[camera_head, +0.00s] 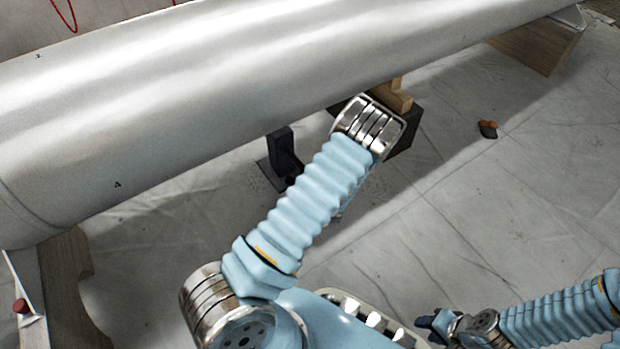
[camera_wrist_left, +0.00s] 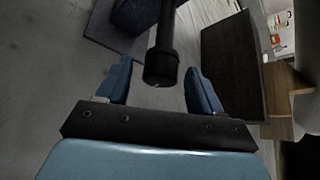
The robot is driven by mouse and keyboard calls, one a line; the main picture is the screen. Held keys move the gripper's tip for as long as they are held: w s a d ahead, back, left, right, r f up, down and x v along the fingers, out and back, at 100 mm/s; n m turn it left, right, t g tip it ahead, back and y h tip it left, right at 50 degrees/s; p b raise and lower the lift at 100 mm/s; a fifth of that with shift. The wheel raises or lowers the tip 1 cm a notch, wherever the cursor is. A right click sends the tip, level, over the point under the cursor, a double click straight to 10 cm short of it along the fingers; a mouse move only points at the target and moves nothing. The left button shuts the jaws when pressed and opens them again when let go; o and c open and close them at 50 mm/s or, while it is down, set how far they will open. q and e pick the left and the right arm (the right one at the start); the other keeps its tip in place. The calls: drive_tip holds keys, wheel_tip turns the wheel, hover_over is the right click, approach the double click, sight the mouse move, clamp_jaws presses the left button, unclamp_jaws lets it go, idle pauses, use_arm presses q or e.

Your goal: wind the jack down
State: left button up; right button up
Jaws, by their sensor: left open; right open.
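The dark jack (camera_head: 282,148) stands on the floor under the large silver cylinder (camera_head: 190,80). My left arm covers part of it in the head view. In the left wrist view, a black round-ended bar (camera_wrist_left: 161,66), seemingly the jack's handle, reaches between the two blue fingers of my left gripper (camera_wrist_left: 158,78). The gripper is open, with gaps on both sides of the bar. In the head view my left gripper is hidden behind its own arm. My right gripper (camera_head: 432,324) is open and empty at the lower right, away from the jack.
Wooden supports hold the cylinder at the left (camera_head: 72,290) and far right (camera_head: 540,45). A dark block (camera_head: 405,130) with wood on top stands beside the jack. A small dark and orange item (camera_head: 488,129) lies on the sheeted floor. The floor at right is mostly clear.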

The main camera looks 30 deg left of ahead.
use_arm(q)
drive_tip(key=m+g+y+p, duration=0.1)
drive_tip(key=m+g, duration=0.1)
drive_tip(key=m+g+y+p, duration=0.1)
drive_tip(key=m+g+p, duration=0.1)
drive_tip(key=m+g, duration=0.1)
drive_tip(key=w+m+g+y+p, duration=0.1)
drive_tip(key=m+g, duration=0.1)
drive_tip(key=g, duration=0.1)
drive_tip(key=shift+d, duration=0.3)
